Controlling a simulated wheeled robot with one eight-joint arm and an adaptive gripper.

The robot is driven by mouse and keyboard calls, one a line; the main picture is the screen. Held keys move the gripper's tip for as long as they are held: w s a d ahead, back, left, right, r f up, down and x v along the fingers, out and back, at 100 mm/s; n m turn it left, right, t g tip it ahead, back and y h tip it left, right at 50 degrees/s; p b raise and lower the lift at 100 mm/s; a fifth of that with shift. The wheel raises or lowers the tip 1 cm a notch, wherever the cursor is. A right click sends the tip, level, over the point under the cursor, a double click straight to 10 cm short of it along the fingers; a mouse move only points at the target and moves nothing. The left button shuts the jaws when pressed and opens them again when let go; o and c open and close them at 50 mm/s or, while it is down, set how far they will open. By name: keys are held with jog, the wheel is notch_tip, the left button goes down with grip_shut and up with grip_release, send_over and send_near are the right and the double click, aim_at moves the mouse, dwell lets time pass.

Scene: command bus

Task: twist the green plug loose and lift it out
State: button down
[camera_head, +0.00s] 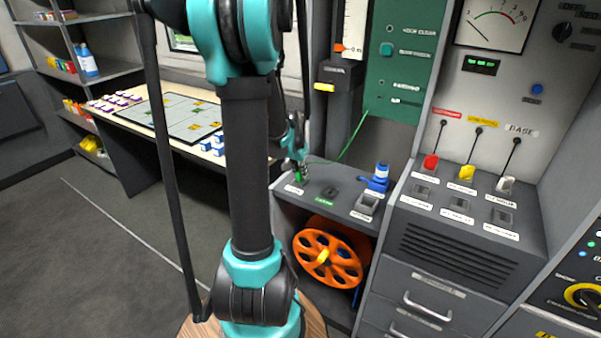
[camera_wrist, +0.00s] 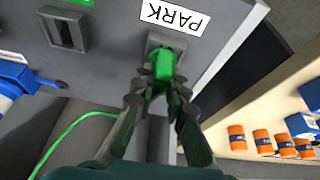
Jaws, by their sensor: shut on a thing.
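The green plug (camera_wrist: 163,63) stands at the socket labelled PARK (camera_wrist: 153,41) on the grey console top. My gripper (camera_wrist: 161,84) is shut on the plug, with one finger on each side of its body. In the head view my gripper (camera_head: 298,163) reaches down to the left part of the console, and a little of the green plug (camera_head: 298,177) shows below it. The fingers hide part of the plug, and I cannot tell how deep it sits. A green cable (camera_wrist: 66,128) shows to the left in the wrist view.
An empty dark socket (camera_head: 330,192) with a green label lies right of the plug. A blue plug (camera_head: 379,177) stands farther right. An orange reel (camera_head: 328,257) is below the console. A board table (camera_head: 180,112) stands at left, and a green panel (camera_head: 402,60) rises behind.

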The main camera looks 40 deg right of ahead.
jog(key=shift+r, duration=0.8)
dwell(0.4)
jog(key=shift+r, duration=3)
